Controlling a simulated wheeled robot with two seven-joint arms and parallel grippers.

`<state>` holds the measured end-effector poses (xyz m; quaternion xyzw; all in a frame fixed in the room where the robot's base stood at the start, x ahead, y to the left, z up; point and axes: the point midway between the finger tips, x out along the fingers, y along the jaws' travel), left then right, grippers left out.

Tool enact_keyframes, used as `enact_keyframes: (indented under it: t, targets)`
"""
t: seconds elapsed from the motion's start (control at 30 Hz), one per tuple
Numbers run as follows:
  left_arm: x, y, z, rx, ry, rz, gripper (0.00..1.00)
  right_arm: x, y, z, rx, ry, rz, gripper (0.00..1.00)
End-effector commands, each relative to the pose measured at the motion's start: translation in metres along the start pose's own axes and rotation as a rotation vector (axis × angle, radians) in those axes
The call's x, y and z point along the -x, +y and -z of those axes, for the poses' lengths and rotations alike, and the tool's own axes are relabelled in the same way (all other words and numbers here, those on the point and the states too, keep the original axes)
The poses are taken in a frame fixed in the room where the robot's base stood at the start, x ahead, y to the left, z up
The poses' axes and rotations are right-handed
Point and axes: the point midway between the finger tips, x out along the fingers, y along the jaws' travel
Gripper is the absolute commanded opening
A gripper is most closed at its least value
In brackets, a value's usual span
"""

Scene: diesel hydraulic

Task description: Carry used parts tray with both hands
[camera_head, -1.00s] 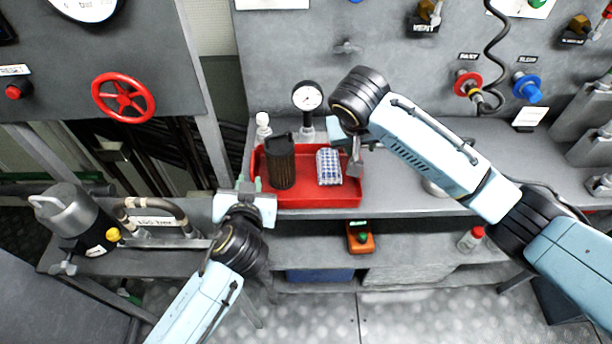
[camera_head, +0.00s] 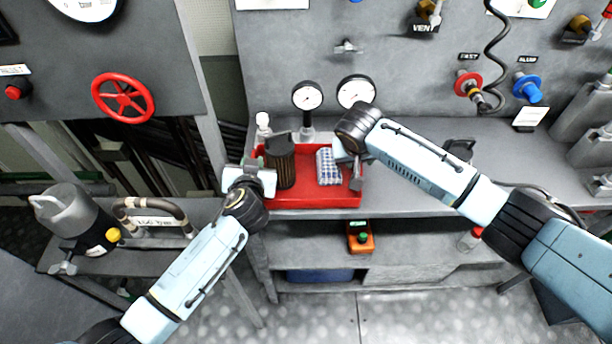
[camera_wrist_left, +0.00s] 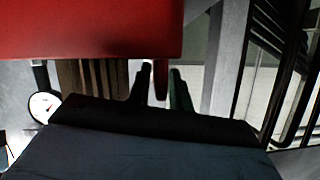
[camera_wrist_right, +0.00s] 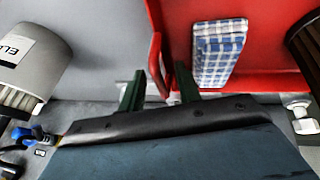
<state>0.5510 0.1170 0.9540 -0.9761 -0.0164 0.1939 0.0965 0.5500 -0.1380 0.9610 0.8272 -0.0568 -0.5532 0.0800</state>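The red tray (camera_head: 318,201) sits on the grey bench and holds a dark ribbed filter (camera_head: 281,163) and a blue-and-white checked cloth pack (camera_head: 327,167). My left gripper (camera_head: 258,162) is at the tray's left end. In the left wrist view its fingers (camera_wrist_left: 161,80) stand on both sides of a red handle, with a narrow gap showing. My right gripper (camera_head: 355,172) is at the right end. In the right wrist view its fingers (camera_wrist_right: 158,85) are apart around the tray's red handle (camera_wrist_right: 156,66). No firm grip is visible on either side.
Gauges (camera_head: 307,96) and a white-capped bottle (camera_head: 263,124) stand behind the tray. An orange box (camera_head: 360,237) is on the shelf below. A grey canister (camera_head: 76,217) stands at left. Free bench lies right of the tray.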

Motion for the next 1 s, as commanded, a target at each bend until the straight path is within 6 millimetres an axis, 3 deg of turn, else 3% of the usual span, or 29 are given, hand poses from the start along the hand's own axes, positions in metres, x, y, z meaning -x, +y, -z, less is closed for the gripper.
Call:
enact_keyframes:
  t: [0.03,0.2,0.3,0.73,1.0]
  targets:
    - [0.0,0.0,0.0,0.0,0.0,0.0,0.21,0.0,0.0,0.0,0.0,0.0,0.0,0.34]
    - [0.0,0.0,0.0,0.0,0.0,0.0,0.0,0.0,0.0,0.0,0.0,0.0,0.0,0.11]
    - [0.0,0.0,0.0,0.0,0.0,0.0,0.0,0.001,0.0,0.0,0.0,0.0,0.0,0.0]
    - [0.001,0.0,0.002,-0.002,0.002,-0.001,0.0,0.002,0.0,0.001,0.0,0.002,0.0,0.0]
    - [0.007,-0.003,0.016,-0.002,0.002,-0.001,0.0,0.016,0.004,0.007,-0.001,0.003,0.0,0.0]
